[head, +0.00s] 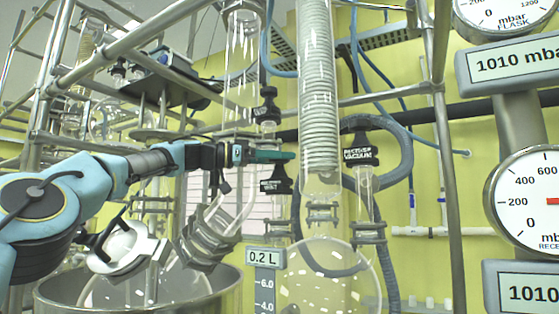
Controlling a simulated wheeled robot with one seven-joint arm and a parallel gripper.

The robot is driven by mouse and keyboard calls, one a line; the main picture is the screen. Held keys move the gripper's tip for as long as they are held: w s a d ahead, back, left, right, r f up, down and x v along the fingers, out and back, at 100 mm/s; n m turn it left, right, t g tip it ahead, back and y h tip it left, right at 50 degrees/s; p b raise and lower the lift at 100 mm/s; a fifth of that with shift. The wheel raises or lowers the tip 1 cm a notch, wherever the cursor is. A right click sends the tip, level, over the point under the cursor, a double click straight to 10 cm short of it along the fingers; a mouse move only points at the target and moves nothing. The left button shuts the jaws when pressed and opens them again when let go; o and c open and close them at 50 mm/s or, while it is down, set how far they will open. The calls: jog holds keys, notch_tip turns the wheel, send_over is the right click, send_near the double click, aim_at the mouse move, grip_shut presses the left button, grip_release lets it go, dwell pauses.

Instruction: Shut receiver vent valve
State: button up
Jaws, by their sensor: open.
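My gripper (288,156) reaches in from the left, its teal fingers pointing right; it is open and seen side-on, so the gap between the fingers is hard to see. A black valve handle with a small label (275,182) is just below the fingers; its text is too small to read surely, so I cannot tell if it is the receiver vent valve. Another black labelled valve (268,108) is above the fingers. In the picture the fingers overlap neither handle clearly, and I cannot tell whether they touch.
A black valve labelled vacuum (360,150) is right of the coiled glass condenser (318,90). A round glass receiver (330,280) with a 0.2 L display (266,258) is below. Steel frame poles (440,150), hoses and gauges (525,195) stand around; both readouts begin 1010.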

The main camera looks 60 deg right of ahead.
jog(key=n+t+h+b, duration=0.1)
jog(key=b, duration=0.2)
jog(key=shift+f, duration=0.3)
jog(key=n+t+h+b, duration=0.1)
jog(key=t+b, duration=0.1)
jog(key=b, duration=0.1)
jog(key=n+t+h+b, duration=0.2)
jog(key=t+b, duration=0.1)
jog(key=shift+s+n+b, duration=0.1)
jog(key=shift+n+b, duration=0.2)
jog(key=shift+b, duration=0.1)
jog(key=shift+a+n+t+h+b, duration=0.1)
jog(key=shift+n+t+h+b, duration=0.4)
jog(key=shift+t, duration=0.3)
jog(key=n+t, duration=0.2)
jog(key=shift+s+r+t+h+p, duration=0.1)
jog(key=shift+r+t+h+p, duration=0.2)
jog(key=shift+r+t+p, duration=0.1)
jog(key=shift+w+f+n+t, duration=0.1)
jog(key=shift+w+n+t, duration=0.15)
jog(key=shift+n+t, duration=0.25)
